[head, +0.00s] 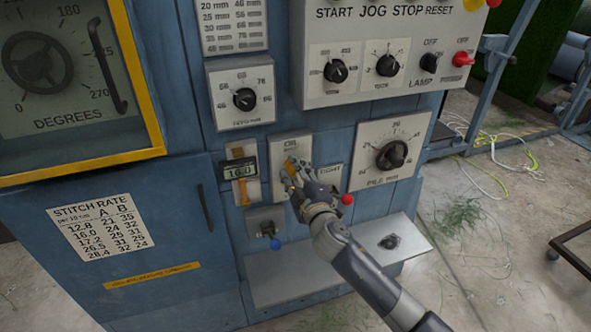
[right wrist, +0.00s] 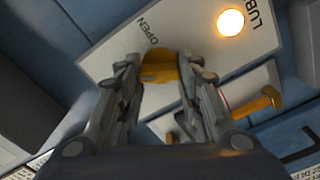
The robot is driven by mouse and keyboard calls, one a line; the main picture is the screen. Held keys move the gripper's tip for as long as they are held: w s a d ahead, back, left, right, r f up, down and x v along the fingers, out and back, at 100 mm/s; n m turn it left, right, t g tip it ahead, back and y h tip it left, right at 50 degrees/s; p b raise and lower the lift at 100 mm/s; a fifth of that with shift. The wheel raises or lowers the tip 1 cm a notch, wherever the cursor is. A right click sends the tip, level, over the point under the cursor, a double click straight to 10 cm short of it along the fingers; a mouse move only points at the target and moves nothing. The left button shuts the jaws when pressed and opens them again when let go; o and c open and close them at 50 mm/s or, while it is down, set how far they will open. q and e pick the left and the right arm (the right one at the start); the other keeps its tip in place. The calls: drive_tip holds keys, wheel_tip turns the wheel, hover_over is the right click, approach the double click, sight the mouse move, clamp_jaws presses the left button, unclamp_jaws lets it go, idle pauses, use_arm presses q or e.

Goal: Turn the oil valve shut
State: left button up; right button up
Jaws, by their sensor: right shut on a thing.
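The oil valve is a yellow handle (head: 289,168) on a pale plate (head: 291,144) on the blue cabinet front. In the right wrist view the yellow handle (right wrist: 160,68) sits between my two fingertips, near the word OPEN on the plate (right wrist: 125,55). My right gripper (head: 297,178) is shut on the handle and hides part of it in the head view. My left gripper is not in view.
A dial panel (head: 390,151) is at right, and a blue-knobbed switch (head: 266,226) and ledge (head: 295,278) are below. A lit lamp (right wrist: 231,22) is on the plate.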

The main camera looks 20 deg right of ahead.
drive_tip(key=n+p, duration=0.1)
drive_tip(key=n, duration=0.4)
drive_tip(key=shift+f+n, duration=0.1)
drive_tip(key=shift+n, duration=0.2)
idle(0.4)
drive_tip(key=o, duration=1.1)
drive_tip(key=shift+c, duration=0.2)
drive_tip(key=s, duration=1.2)
drive_tip(key=shift+d, duration=0.2)
